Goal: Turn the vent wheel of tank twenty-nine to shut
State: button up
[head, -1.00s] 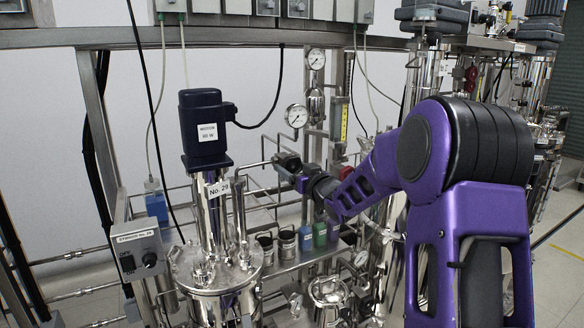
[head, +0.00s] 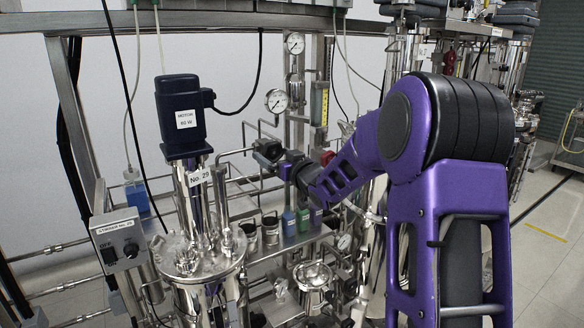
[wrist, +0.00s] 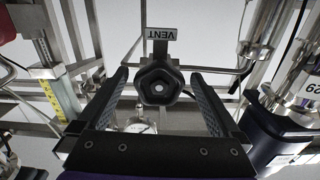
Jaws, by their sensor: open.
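The vent wheel (wrist: 158,86) is a black, lobed knob with a pale centre, under an upside-down VENT tag (wrist: 163,34) in the wrist view. My gripper (wrist: 159,74) is open, one finger on each side of the wheel, with visible gaps to both. I cannot tell how deep the wheel sits between the fingers. In the head view my gripper (head: 268,153) is at the pipes right of tank twenty-nine (head: 195,265), a steel vessel labelled No. 29 (head: 199,177). There the wheel cannot be told apart from the dark gripper.
A dark motor (head: 183,115) tops the tank. A round gauge (head: 277,100) and steel pipes stand close behind my gripper. Several small bottles (head: 289,223) stand on a shelf below it. A grey switch box (head: 123,240) is at the left. Open floor (head: 545,240) lies right.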

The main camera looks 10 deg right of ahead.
jog(key=v, duration=1.6)
jog(key=shift+s, duration=0.2)
